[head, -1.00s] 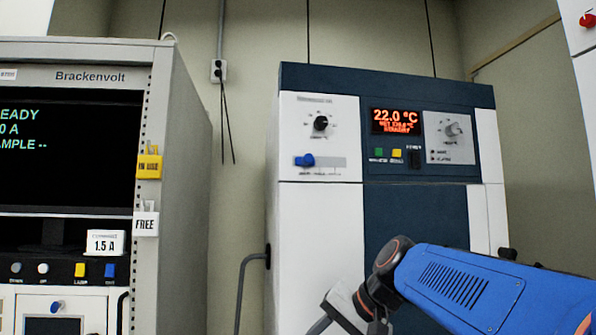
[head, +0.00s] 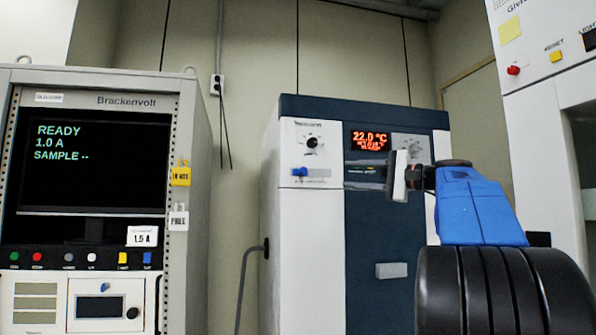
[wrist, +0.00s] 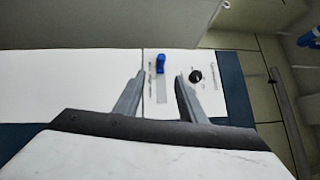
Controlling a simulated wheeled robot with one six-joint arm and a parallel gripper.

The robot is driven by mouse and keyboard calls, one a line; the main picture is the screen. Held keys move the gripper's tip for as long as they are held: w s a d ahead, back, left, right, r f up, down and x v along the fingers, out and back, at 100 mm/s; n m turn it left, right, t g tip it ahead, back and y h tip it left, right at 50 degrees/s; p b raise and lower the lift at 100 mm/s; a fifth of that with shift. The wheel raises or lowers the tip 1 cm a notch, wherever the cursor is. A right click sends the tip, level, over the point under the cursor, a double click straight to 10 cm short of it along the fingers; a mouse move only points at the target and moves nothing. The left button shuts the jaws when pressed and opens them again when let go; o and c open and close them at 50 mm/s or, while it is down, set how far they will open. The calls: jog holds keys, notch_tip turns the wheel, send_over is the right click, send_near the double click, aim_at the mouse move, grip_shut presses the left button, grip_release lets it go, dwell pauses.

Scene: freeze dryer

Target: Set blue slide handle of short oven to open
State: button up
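The short oven (head: 296,230) is a dark blue and white cabinet with a lit 22.0 °C display. Its blue slide handle (head: 299,172) sits at the left end of a pale horizontal track on the upper left panel. In the wrist view the handle (wrist: 160,63) is at the far end of the track, beyond and between the fingertips. My gripper (wrist: 158,76) is open, its two fingers apart with nothing held between them. In the head view my gripper (head: 393,176) is in front of the oven, right of the handle, covering part of the right panel.
A black knob (head: 312,142) sits above the handle; it also shows beside the right finger in the wrist view (wrist: 195,76). A Brackenvolt rack (head: 190,260) stands left. A white cabinet (head: 540,75) with buttons is at right. A grey cable (head: 243,280) hangs beside the oven.

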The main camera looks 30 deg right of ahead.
aim_at(304, 171)
jog(key=x, duration=1.7)
jog(key=shift+w+r, duration=0.15)
jog(key=shift+d, duration=0.1)
grip_shut()
